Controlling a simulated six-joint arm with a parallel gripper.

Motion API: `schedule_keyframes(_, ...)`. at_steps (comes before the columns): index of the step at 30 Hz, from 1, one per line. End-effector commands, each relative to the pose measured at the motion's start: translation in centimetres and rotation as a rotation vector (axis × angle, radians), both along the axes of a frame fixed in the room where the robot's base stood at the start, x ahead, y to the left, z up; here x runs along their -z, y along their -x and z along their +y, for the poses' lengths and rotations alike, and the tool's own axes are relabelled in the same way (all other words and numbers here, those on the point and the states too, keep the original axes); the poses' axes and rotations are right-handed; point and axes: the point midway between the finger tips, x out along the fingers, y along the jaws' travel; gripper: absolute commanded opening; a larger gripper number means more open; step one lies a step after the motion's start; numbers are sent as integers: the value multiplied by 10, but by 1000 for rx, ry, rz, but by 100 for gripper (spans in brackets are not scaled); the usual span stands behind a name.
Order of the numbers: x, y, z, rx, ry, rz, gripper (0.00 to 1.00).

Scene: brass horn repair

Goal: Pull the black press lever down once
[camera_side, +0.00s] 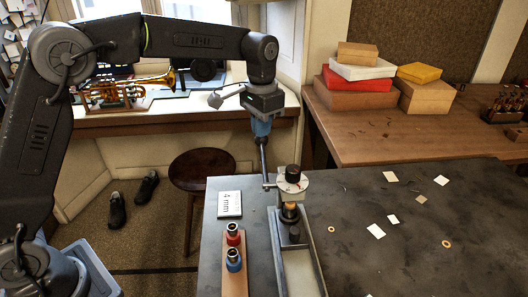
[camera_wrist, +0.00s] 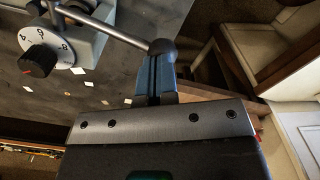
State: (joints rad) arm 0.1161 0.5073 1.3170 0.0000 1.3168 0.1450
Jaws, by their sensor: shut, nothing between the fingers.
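The press (camera_side: 290,222) stands on the dark bench, with a white numbered dial and dark knob (camera_side: 293,174) on top. The dial also shows in the wrist view (camera_wrist: 45,52). Its lever (camera_side: 264,165) is a thin rod rising steeply to my gripper (camera_side: 261,132). In the wrist view the lever (camera_wrist: 112,28) ends in a dark ball (camera_wrist: 162,48). My gripper's blue fingers (camera_wrist: 156,72) are shut with nothing between them. Their tips overlap the ball in that view; I cannot tell whether they touch it.
A wooden block with a red and a blue socket (camera_side: 233,262) and a "4 mm" card (camera_side: 229,204) lie left of the press. Paper scraps (camera_side: 376,231) and small rings are scattered to the right. A round stool (camera_side: 202,168) stands behind the bench.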

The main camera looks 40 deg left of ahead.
Motion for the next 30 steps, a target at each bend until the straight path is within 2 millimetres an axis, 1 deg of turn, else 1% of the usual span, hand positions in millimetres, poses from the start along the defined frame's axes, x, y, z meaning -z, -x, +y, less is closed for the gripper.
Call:
schedule_keyframes(12, 9, -1, 2, 0, -1, 2, 0)
schedule_keyframes(24, 10, -2, 2, 0, -1, 2, 0)
schedule_keyframes(30, 14, -2, 3, 0, -1, 2, 0)
